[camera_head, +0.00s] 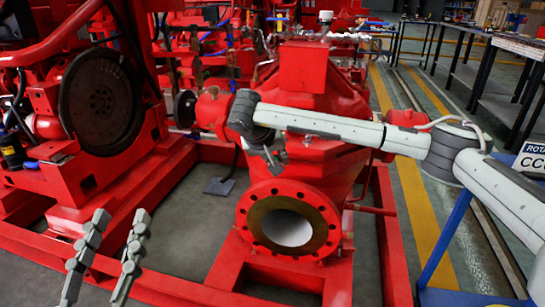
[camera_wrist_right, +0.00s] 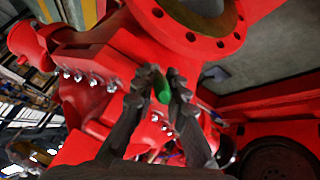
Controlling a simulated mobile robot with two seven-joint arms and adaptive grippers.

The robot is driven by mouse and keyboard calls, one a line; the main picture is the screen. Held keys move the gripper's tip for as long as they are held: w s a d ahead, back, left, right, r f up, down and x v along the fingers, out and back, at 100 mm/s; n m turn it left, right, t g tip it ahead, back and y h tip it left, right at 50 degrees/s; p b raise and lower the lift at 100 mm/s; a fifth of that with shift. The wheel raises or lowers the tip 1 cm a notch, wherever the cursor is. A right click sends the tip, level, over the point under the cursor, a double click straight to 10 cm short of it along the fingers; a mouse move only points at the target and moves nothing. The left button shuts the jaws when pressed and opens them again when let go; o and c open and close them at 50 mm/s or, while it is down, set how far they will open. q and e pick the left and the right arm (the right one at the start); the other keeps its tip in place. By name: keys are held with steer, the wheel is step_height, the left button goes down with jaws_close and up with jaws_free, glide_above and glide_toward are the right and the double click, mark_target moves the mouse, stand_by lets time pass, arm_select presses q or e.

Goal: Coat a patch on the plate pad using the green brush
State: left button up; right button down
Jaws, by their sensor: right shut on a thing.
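My right gripper (camera_wrist_right: 161,77) is shut on the green brush (camera_wrist_right: 162,91). Only a short green part shows between its fingers, and bristles cannot be made out. In the head view my right gripper (camera_head: 270,157) is in front of the red pump body, above the round flange, and the brush cannot be made out there. My left gripper (camera_head: 121,220) is at the lower left, with its two fingers apart and nothing between them. A small dark flat plate (camera_head: 218,187) lies on the floor left of the flange. I cannot tell whether it is the plate pad.
The red pump (camera_head: 310,90) has a bolted round flange (camera_head: 262,241) facing me. Red base rails (camera_head: 195,285) run around it. A red engine with a dark flywheel (camera_head: 100,100) stands at the left. A blue stand (camera_head: 445,245) is at the right. Workbenches (camera_head: 520,45) stand further back.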

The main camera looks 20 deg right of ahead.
steer(key=s+d+p, duration=0.1)
steer(key=s+d, duration=0.3)
steer(key=d, duration=0.2)
stand_by(0.6)
steer(key=shift+w, duration=0.1)
steer(key=w+a, duration=0.6)
steer(key=a, duration=0.3)
stand_by(0.8)
steer(key=shift+s+a+p, duration=0.2)
steer(key=shift+s+a, duration=0.35)
steer(key=shift+s, duration=0.3)
steer(key=shift+s+a+p, duration=0.15)
steer(key=shift+s+a, duration=0.35)
steer(key=shift+s, duration=0.3)
steer(key=shift+s+a+p, duration=0.2)
steer(key=shift+s+a, duration=0.35)
steer(key=shift+s, duration=0.3)
